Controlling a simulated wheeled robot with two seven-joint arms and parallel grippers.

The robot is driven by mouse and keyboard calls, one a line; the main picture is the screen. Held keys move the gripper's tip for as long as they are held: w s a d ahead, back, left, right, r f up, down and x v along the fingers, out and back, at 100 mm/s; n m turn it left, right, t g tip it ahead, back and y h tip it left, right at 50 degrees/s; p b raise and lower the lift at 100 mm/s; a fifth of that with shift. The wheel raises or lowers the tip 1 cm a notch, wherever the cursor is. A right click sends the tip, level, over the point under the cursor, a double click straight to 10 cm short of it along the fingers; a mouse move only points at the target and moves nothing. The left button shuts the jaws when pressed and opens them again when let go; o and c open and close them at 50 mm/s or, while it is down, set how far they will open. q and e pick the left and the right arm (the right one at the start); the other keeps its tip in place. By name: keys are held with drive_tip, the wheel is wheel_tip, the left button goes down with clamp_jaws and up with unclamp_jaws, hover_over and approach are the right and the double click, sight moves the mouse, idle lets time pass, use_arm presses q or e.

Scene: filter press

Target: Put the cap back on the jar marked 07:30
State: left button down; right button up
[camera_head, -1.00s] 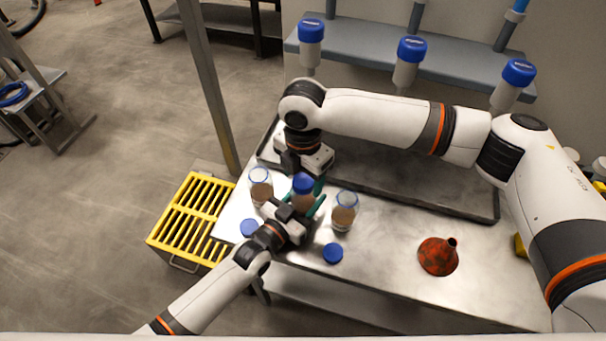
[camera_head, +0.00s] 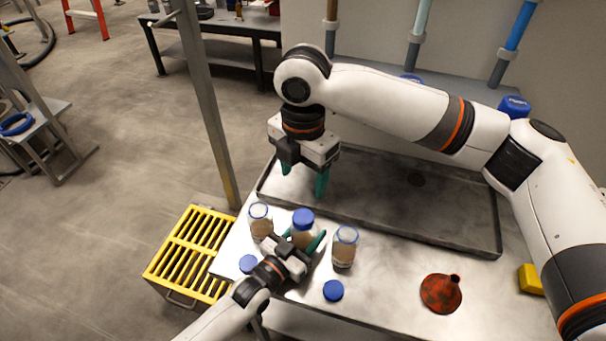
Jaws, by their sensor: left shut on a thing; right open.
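Three jars stand near the left end of the steel table. The middle jar (camera_head: 303,232) has a blue cap (camera_head: 303,216) on its mouth. My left gripper (camera_head: 305,245) is shut around this jar's body from the front. An open jar (camera_head: 260,222) stands to its left and another open jar (camera_head: 345,247) to its right. Two loose blue caps lie in front, one at the left (camera_head: 249,263) and one at the right (camera_head: 333,290). The time marks on the jars cannot be read. My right gripper (camera_head: 304,180) is open, pointing down, above and behind the capped jar, holding nothing.
A shallow grey tray (camera_head: 440,241) fills the back of the table (camera_head: 390,297). A red funnel (camera_head: 441,294) and a yellow block (camera_head: 530,279) are at the right. A yellow grate (camera_head: 190,255) stands left of the table. Blue-topped fittings (camera_head: 515,106) are on the wall shelf.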

use_arm(q)
drive_tip(key=c, duration=0.6)
unclamp_jaws()
drive_tip(key=shift+o, duration=0.2)
drive_tip(key=b+v, duration=0.1)
drive_tip(key=v, duration=0.9)
drive_tip(key=shift+s+a+f, duration=0.1)
drive_tip(key=shift+s+a, duration=0.1)
drive_tip(key=shift+s+a+b, duration=0.3)
drive_tip(key=shift+s+a, duration=0.15)
drive_tip(key=shift+s, duration=0.15)
